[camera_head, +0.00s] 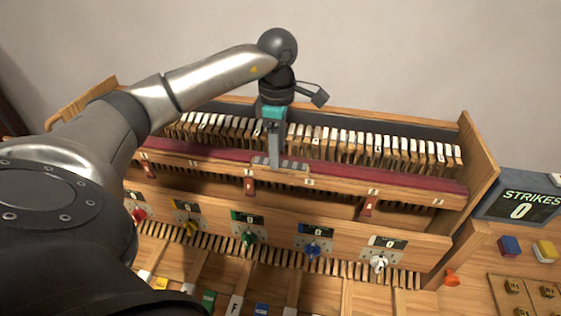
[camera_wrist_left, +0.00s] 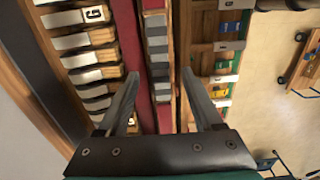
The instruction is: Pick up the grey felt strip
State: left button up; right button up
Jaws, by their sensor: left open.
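The grey felt strip (camera_head: 293,164) shows as a short banded piece of lighter and darker grey on the wooden rail, beside the dark red felt. In the left wrist view the strip (camera_wrist_left: 157,50) runs lengthwise between the lines of my two fingers, beyond their tips. My left gripper (camera_head: 274,163) points down over the rail at the strip in the head view and hides part of it. In the wrist view my left gripper (camera_wrist_left: 158,72) is open, with one finger on each side and nothing held. I cannot tell the exact height above the strip. My right gripper is not in view.
A row of lettered wooden keys (camera_head: 345,143) stands behind the rail. The dark red felt (camera_head: 400,181) runs along the rail. Coloured knobs (camera_head: 312,250) line the front panel. A STRIKES display (camera_head: 520,205) and coloured blocks (camera_head: 510,246) are at the right.

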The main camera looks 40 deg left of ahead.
aim_at(280, 165)
pick_arm(q)
jog(key=shift+f, duration=1.3)
jog(key=shift+c, duration=0.4)
grip_shut()
